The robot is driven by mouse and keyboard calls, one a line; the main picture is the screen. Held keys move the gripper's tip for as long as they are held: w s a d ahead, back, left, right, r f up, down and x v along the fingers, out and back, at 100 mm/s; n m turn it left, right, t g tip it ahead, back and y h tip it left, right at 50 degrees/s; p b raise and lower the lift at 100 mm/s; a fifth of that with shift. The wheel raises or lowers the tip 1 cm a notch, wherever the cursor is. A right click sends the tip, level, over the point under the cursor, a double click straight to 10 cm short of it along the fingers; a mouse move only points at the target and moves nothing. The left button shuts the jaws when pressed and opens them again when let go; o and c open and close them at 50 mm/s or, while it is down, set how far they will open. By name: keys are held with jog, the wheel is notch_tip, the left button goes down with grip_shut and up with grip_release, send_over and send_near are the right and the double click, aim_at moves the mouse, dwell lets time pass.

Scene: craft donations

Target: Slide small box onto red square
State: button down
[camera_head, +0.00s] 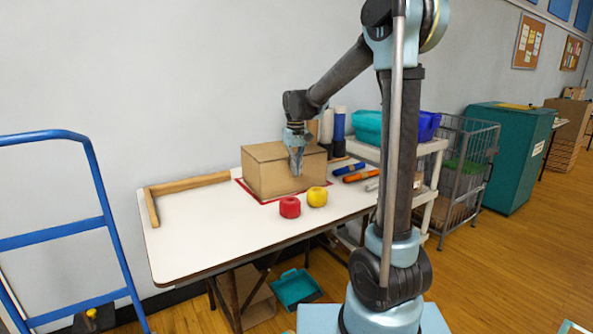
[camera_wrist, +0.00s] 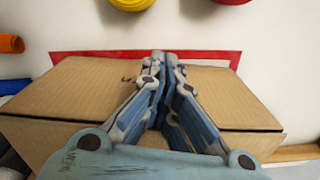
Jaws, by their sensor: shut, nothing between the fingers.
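The small box (camera_head: 258,178) is a closed brown cardboard box standing upright on the white table. Red edges of the red square (camera_head: 326,184) show along its front and at its left and right corners; the box hides the middle and back. In the wrist view the box (camera_wrist: 65,105) lies under and beside my fingers, and a strip of the red square (camera_wrist: 215,54) shows beyond it. My gripper (camera_head: 296,172) is shut and empty, pointing down at the box. It also shows in the wrist view (camera_wrist: 163,58). I cannot tell whether the fingertips touch the box.
A red roll (camera_head: 290,207) and a yellow roll (camera_head: 317,197) stand just in front of the box. A wooden L-shaped guide (camera_head: 190,184) lies at the left. Blue and orange tubes (camera_head: 360,175) lie right. The table's front left is clear.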

jog(key=shift+w, duration=0.1)
jog(key=shift+w+a, duration=0.2)
jog(key=shift+w, duration=0.3)
jog(key=shift+w+a, duration=0.2)
jog(key=shift+w, duration=0.25)
jog(key=shift+s, duration=0.1)
